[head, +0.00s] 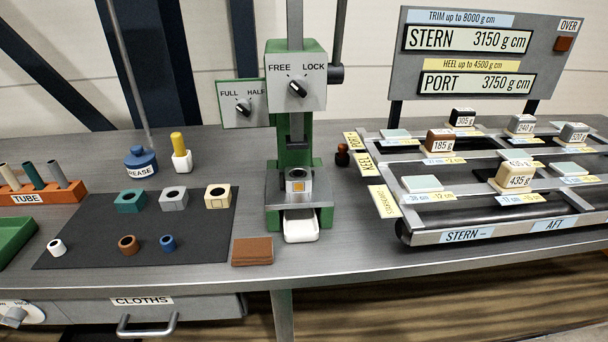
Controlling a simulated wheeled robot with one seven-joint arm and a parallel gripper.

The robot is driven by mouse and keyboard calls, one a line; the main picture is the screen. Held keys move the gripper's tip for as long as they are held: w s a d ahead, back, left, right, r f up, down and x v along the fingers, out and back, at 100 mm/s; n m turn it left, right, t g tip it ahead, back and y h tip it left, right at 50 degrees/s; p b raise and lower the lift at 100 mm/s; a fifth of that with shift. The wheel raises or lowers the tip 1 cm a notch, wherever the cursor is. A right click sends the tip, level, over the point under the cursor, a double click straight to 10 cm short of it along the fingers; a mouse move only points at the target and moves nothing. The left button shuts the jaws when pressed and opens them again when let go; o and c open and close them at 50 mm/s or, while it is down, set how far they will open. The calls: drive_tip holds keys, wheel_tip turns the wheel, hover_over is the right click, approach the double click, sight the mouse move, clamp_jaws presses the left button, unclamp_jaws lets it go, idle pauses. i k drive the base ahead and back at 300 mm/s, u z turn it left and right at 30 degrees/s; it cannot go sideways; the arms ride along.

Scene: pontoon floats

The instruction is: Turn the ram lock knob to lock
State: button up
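The ram lock knob (297,88) is a small black knob on the grey plate of the green press (294,135), in the middle of the head view. The plate reads FREE at left and LOCK at right. The knob's bar slants from upper left to lower right, and its upper end appears to lean toward FREE. Its pointer mark is too small to read surely. My gripper is not in view, and nothing touches the knob.
A second knob (243,107), marked FULL and HALF, sits close left. A dark lever (337,72) rises just right of the plate. A grey block (298,180) stands on the press bed. The weight rack (480,236) is at right; a black mat (90,225) is left.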

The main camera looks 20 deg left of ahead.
sight(298, 85)
drive_tip(key=z, duration=0.3)
drive_tip(key=k, duration=1.25)
drive_tip(key=u, duration=0.5)
drive_tip(key=i, duration=0.5)
drive_tip(key=z, duration=0.05)
